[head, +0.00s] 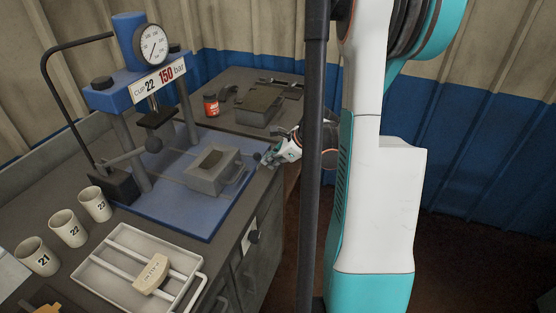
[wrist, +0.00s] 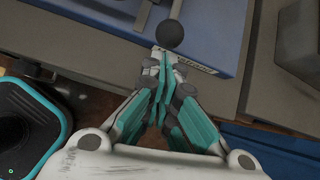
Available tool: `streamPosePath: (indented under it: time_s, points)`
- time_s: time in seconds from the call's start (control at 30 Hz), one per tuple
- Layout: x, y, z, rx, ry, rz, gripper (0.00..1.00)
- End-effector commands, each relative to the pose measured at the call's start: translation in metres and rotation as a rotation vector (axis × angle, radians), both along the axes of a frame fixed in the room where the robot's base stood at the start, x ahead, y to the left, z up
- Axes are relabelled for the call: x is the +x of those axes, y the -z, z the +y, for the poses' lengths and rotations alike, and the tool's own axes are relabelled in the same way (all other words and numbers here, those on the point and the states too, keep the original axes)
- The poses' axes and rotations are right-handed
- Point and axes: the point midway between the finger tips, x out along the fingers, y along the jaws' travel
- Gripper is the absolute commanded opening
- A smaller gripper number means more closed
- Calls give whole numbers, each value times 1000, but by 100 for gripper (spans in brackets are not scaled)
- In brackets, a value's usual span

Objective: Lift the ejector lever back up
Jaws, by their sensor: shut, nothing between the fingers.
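The ejector lever's dark ball knob (wrist: 170,36) shows at the top of the wrist view. Its thin rod (wrist: 177,9) runs up out of the frame over the blue base plate (wrist: 100,17). A label, partly hidden by my fingers, is on the plate's near edge. My gripper (wrist: 163,62) is shut and empty, its tips just below the knob in the picture; I cannot tell whether they touch it.
Numbered cups (head: 68,229) and a white tray (head: 100,270) are at the front left.

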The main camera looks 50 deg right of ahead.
Motion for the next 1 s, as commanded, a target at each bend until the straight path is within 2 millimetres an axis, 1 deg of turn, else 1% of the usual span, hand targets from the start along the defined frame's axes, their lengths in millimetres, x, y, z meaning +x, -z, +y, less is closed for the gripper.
streamPosePath:
  time_s: [0.1, 0.47, 0.7, 1.0]
  points:
    - [4, 5, 1, -1, -1, 0, 0]
    - [4, 4, 1, 0, 0, 1, 0]
    - [5, -4, 2, -15, -1, 37, 0]
    - [5, -9, 2, -32, -1, 78, 0]
